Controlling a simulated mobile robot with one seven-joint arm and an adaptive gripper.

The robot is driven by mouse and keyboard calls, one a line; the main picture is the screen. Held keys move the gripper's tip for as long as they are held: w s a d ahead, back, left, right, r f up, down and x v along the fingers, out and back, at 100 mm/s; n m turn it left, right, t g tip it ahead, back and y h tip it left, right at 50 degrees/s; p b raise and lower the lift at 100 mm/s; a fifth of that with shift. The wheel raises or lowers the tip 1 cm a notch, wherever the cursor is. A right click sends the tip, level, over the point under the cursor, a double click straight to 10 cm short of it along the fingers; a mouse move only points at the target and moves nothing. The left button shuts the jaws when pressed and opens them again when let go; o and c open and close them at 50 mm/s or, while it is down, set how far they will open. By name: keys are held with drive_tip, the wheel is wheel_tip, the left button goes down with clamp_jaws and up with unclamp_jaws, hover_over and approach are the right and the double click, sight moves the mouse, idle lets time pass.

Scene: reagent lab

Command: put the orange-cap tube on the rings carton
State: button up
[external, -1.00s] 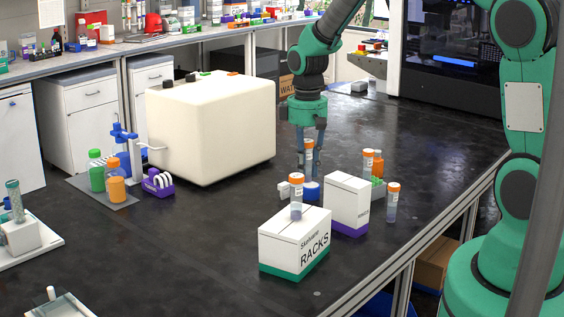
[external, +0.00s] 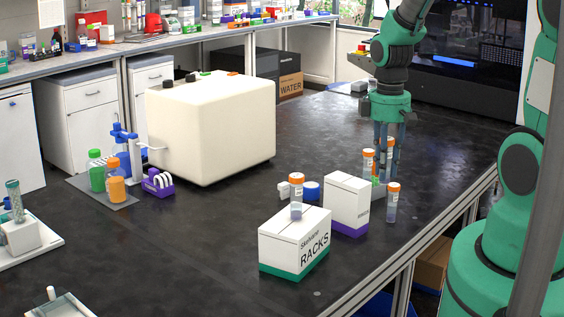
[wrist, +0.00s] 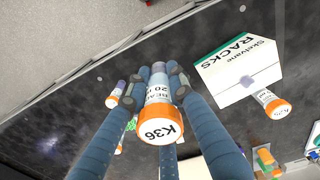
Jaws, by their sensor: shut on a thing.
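My gripper (external: 387,166) is shut on an orange-cap tube (external: 390,143); the label on its cap reads K36 in the wrist view (wrist: 158,130). My fingers partly hide the tube. The gripper hangs above the table, behind and right of a white carton with a purple base (external: 346,205). That carton's side print is too small to read, and nothing stands on its top. Another orange-cap tube (external: 296,190) stands upright on the white RACKS carton (external: 285,254), which has a green base.
More orange-cap tubes stand near the purple-base carton, one behind it (external: 368,162) and one to its right (external: 392,204). A blue-capped item (external: 312,191) lies left of it. A large cream machine (external: 212,128) stands left.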

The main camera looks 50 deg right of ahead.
drive_tip(key=shift+s, duration=0.1)
idle(0.3)
hover_over(348, 180)
drive_tip(key=shift+s+f, duration=0.3)
drive_tip(key=shift+f, duration=0.4)
drive_tip(key=shift+w+d, duration=0.15)
drive_tip(key=shift+w, duration=0.25)
drive_tip(key=shift+f, duration=1.8)
drive_tip(key=shift+f, duration=0.15)
drive_tip(key=o, duration=0.7)
drive_tip(key=shift+o, duration=0.2)
